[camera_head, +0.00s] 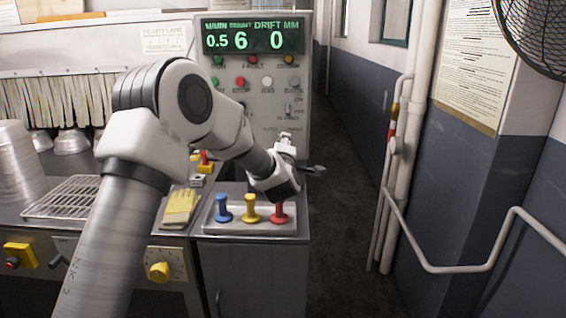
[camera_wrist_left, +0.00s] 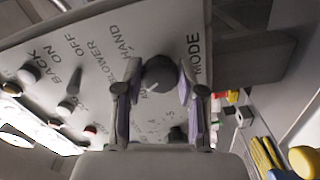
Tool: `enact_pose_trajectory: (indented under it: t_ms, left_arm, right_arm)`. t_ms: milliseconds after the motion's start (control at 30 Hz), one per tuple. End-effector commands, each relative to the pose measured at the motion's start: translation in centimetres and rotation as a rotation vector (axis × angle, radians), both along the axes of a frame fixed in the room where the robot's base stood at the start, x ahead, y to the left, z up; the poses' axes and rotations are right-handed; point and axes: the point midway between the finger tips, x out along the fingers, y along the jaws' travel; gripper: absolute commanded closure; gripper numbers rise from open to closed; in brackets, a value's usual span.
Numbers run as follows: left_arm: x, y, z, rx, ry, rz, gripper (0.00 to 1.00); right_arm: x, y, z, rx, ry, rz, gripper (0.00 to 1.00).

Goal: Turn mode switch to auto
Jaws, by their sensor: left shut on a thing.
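The mode switch (camera_wrist_left: 160,72) is a round dark knob on the grey control panel (camera_wrist_left: 105,70), beside the printed words MODE and HAND. In the left wrist view my left gripper (camera_wrist_left: 161,80) has one finger on each side of the knob and is shut on it. A light mark shows on the knob's lower edge; I cannot tell which setting it points to. In the head view my left gripper (camera_head: 287,146) is at the lower part of the upright control panel (camera_head: 250,130), and the knob is hidden there. My right gripper is not in view.
Below my left gripper, blue (camera_head: 223,208), yellow (camera_head: 251,208) and red (camera_head: 279,212) handles stand on a white tray (camera_head: 238,228). A yellow glove (camera_head: 181,208) lies left of them. White wall pipes (camera_head: 398,150) stand to the right; the floor between is clear.

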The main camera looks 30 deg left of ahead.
Motion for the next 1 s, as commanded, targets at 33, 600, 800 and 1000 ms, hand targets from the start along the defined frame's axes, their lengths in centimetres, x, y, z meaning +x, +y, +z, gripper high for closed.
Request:
enact_pose_trajectory:
  t_ms: [33, 600, 800, 1000]
  left_arm:
    - [0.0, 0.0, -0.7, -0.031, -0.02, 0.0, 0.96]
    - [0.0, 0.0, -0.1, -0.251, -0.151, 0.0, 0.96]
    - [0.0, 0.0, 0.0, -0.258, -0.155, 0.001, 0.96]
    - [0.0, 0.0, 0.0, -0.257, -0.154, 0.001, 0.96]
  right_arm:
    - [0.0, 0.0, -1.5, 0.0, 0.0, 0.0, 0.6]
    - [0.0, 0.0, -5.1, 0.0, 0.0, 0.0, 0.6]
    - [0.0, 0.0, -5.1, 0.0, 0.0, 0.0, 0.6]
    - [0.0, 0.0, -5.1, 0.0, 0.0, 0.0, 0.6]
